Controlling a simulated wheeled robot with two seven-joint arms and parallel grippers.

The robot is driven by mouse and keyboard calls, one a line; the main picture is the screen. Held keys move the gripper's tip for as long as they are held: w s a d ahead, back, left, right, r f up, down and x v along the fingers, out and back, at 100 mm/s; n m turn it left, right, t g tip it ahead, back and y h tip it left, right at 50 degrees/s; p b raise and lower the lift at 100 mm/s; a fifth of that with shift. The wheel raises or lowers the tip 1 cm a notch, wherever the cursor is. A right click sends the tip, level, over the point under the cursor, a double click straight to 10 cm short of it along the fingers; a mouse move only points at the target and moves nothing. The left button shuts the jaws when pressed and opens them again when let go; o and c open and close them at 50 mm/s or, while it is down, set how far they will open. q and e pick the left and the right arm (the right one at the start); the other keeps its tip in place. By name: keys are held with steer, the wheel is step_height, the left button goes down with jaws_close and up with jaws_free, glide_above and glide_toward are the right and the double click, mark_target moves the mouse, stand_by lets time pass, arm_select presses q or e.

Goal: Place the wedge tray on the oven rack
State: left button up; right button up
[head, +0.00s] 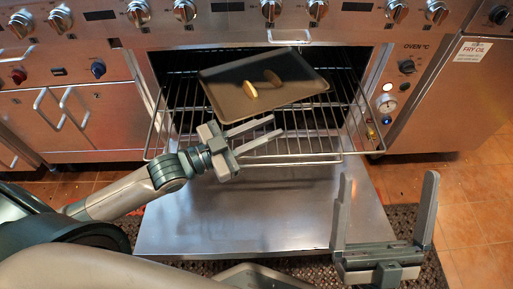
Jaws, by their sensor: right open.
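The dark wedge tray (295,93) is at the oven opening, turned at an angle over the pulled-out wire oven rack (320,143). It appears to lie on the rack, though I cannot tell whether its whole underside touches. Two potato wedges (251,89) are on it. My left gripper (277,125) is in front of the tray's near edge, over the rack's front left part. Its two fingers are apart with nothing seen between them. My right gripper (386,185) is wide open and empty, over the right side of the lowered oven door, away from the tray.
The lowered oven door (250,215) lies flat below the rack, with a dark mat (405,220) on the tiled floor around it. Control knobs (271,10) line the front above the oven. A fryer panel (465,60) stands at right. Bare rack shows right of the tray.

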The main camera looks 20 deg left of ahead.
arm_select(q)
steer(key=s+d+r+n+t+y, duration=0.3)
steer(key=s+r+n+t, duration=0.5)
steer(key=s+r+t, duration=0.4)
steer(key=s, duration=0.2)
steer(key=shift+s+d, duration=0.15)
steer(key=shift+s, duration=0.15)
